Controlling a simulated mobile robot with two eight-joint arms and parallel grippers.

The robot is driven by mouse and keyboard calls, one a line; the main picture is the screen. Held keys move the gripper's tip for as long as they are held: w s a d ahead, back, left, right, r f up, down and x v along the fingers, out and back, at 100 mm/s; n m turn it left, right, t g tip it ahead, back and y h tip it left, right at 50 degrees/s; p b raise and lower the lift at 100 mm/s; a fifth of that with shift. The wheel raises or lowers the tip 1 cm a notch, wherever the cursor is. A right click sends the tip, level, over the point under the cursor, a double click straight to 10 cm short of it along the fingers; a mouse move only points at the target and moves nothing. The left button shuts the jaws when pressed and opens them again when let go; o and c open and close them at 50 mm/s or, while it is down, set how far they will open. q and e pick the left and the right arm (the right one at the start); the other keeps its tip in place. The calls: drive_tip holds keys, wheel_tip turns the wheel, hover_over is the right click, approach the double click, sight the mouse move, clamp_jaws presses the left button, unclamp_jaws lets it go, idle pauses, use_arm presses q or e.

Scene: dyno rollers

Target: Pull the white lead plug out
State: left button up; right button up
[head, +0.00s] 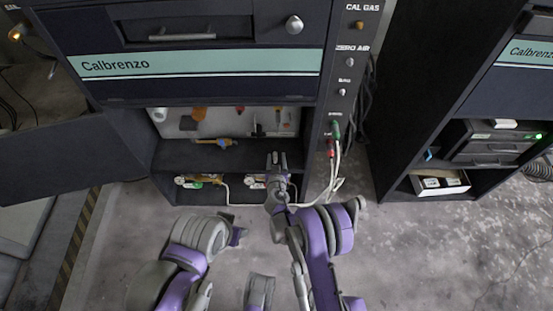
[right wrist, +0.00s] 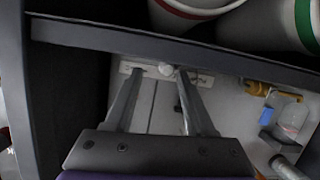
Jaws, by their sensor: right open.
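In the right wrist view a small round white plug (right wrist: 166,70) sits at a pale outlet strip (right wrist: 203,79), between the tips of my right gripper (right wrist: 160,72). The fingers stand apart on either side of it; I cannot tell whether they touch it. In the head view my right gripper (head: 277,160) reaches into the low open bay of the cabinet, in front of the right-hand outlet strip (head: 253,182), and hides part of it. A white lead (head: 312,204) runs from there to the right. My left gripper (head: 238,236) is low in front of the cabinet, its jaws unclear.
Another outlet strip (head: 193,182) with a green part lies to the left in the bay. A shelf (head: 180,157) with small items is above. The open cabinet door (head: 65,157) stands left. Green and red connectors (head: 335,130) are on the right post. The floor in front is clear.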

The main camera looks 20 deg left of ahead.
drive_tip(key=shift+s, duration=0.1)
drive_tip(key=p+v, duration=0.1)
drive_tip(key=v, duration=0.9)
drive_tip(key=shift+s+p, duration=0.3)
drive_tip(key=shift+p, duration=0.1)
drive_tip(key=shift+d+r, duration=0.1)
